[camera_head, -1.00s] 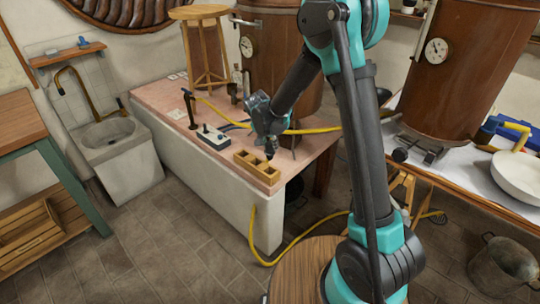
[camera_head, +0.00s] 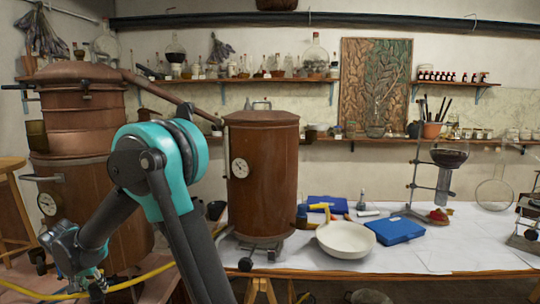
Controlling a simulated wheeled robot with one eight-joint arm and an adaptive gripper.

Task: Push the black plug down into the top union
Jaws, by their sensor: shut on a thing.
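My gripper (camera_head: 96,287) is at the lower left of the head view, at the end of my teal and dark grey arm. Its fingers are small and dark and seem shut on a small black piece, which I take for the black plug; its outline blends with the fingers. I cannot make out which part is the top union. My gripper is far to the left of this stand.
The white-covered table (camera_head: 450,255) carries a copper vessel (camera_head: 262,170), a white bowl (camera_head: 346,240), a blue case (camera_head: 395,230) and a round clear flask (camera_head: 494,190). A large copper still (camera_head: 80,110) rises behind my gripper. A yellow hose (camera_head: 150,274) runs close below it.

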